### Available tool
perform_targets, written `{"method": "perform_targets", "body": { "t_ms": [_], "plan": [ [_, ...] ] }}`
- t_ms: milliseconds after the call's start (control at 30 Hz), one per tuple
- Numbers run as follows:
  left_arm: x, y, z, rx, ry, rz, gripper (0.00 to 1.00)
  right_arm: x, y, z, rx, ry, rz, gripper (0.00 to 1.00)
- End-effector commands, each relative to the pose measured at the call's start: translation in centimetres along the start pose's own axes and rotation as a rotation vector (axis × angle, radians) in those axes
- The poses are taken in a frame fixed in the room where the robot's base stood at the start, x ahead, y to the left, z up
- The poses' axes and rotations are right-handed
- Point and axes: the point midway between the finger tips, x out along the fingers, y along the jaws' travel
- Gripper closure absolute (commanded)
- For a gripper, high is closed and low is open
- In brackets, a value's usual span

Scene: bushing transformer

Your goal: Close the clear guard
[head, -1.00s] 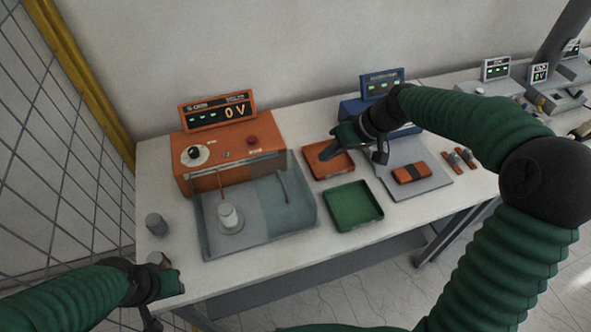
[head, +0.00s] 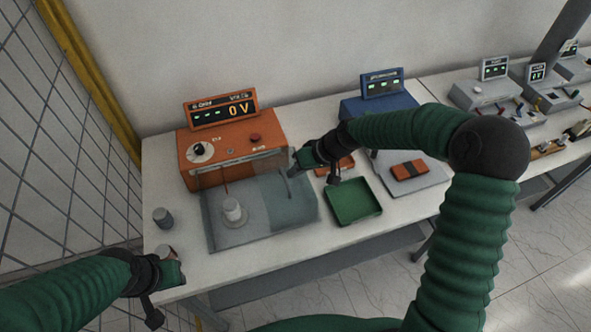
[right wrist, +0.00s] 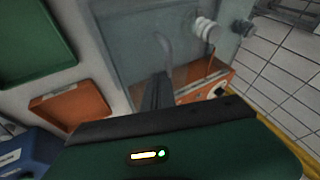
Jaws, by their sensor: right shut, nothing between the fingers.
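The clear guard (head: 300,208) is a see-through grey panel at the front of the orange tester (head: 203,160). A curved grey handle (head: 289,189) stands on its right part. A pale stacked bushing (head: 232,210) sits on a round base behind or under the clear sheet. My right gripper (head: 296,168) is shut and empty, close to the handle's upper end; I cannot tell whether they touch. In the right wrist view, the shut fingers (right wrist: 156,95) point toward the handle (right wrist: 165,48). My left gripper (head: 176,272) is at the table's front left; its fingers are unclear.
A green tray (head: 355,203) and an orange tray (head: 345,165), partly covered by my arm, lie right of the guard. A blue unit (head: 372,108) and a grey mat with an orange device (head: 408,170) stand further right. A grey cylinder (head: 162,217) stands left.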

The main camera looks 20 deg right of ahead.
Motion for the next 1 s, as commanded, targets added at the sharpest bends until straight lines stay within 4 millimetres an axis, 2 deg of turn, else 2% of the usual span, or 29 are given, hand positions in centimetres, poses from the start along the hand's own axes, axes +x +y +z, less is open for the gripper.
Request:
{"method": "perform_targets", "body": {
  "t_ms": [167,333,800,1000],
  "plan": [
    [0.1,0.0,0.0,0.000,0.000,0.000,0.64,0.1,-0.2,0.0,-0.001,-0.001,-0.001,1.00],
    [0.3,0.0,0.1,0.000,0.000,0.000,0.64,1.0,-2.0,0.1,-0.004,-0.002,-0.002,1.00],
    [1.1,0.0,0.3,0.000,0.000,0.000,0.64,5.9,-12.3,0.1,-0.007,-0.002,-0.002,1.00],
    [1.1,0.0,0.3,0.000,0.000,0.000,0.64,7.2,-15.1,0.0,-0.004,-0.001,-0.001,1.00]
  ]
}}
